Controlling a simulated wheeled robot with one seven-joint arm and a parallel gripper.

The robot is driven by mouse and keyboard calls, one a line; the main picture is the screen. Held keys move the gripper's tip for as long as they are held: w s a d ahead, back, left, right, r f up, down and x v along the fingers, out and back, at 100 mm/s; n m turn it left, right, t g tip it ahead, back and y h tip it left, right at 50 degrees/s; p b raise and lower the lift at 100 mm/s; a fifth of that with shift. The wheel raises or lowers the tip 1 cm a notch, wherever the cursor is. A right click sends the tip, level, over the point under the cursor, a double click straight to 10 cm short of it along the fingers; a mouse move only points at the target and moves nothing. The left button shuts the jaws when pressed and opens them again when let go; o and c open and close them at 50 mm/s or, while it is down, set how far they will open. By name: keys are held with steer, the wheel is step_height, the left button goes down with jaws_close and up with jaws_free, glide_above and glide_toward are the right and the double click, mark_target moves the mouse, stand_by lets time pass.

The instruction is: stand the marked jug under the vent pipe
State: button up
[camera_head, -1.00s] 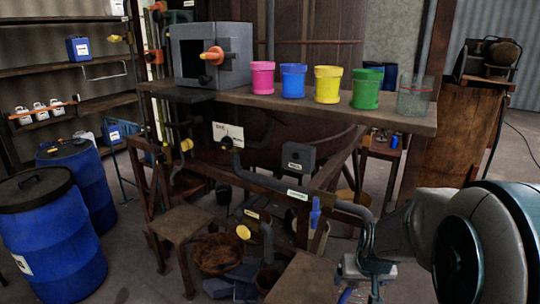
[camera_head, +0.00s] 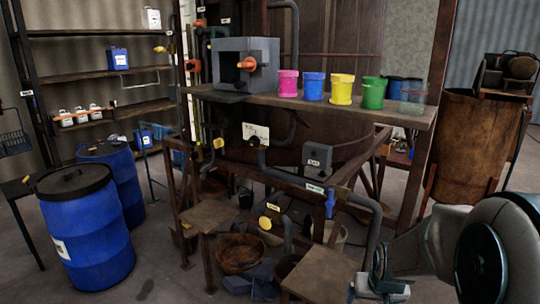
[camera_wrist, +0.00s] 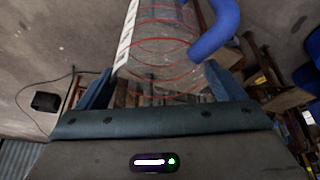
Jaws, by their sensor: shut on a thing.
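The marked jug (camera_wrist: 160,50) fills the middle of the wrist view. It is clear, with red rings, a white strip along one side and a blue handle (camera_wrist: 218,30). My gripper (camera_wrist: 160,88) is shut on it, a finger on each side. In the head view my gripper (camera_head: 380,285) is at the lower right, and the clear jug is hard to make out there. A grey pipe (camera_head: 372,225) with a blue valve bends down above a wooden stand. Another pipe (camera_head: 287,232) with a yellow knob points down further left. Labels are too small to tell which is the vent pipe.
A shelf board (camera_head: 300,100) carries a grey box (camera_head: 245,65), several coloured pots and a clear container (camera_head: 413,97). Wooden stands (camera_head: 325,270) and (camera_head: 207,215) stand below. Blue drums (camera_head: 85,230) stand left, a rusty vat (camera_head: 470,145) right. Some floor between drums and stands is clear.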

steer(key=shift+n, duration=0.3)
steer(key=w+a+f, duration=0.1)
steer(key=f, duration=0.1)
steer(key=a+f+b, duration=0.1)
steer(key=f, duration=0.1)
steer(key=w+a+f, duration=0.1)
steer(key=a+f, duration=0.1)
steer(key=f, duration=0.1)
steer(key=shift+w+a+b, duration=0.1)
steer(key=shift+w+b, duration=0.25)
steer(key=shift+b, duration=0.05)
steer(key=w+a+f+n+b, duration=0.1)
steer(key=a+f, duration=0.4)
steer(key=f, duration=0.6)
steer(key=shift+w+a+f+y+b, duration=0.15)
steer(key=shift+w+f+y+b, duration=0.2)
steer(key=shift+b, duration=0.35)
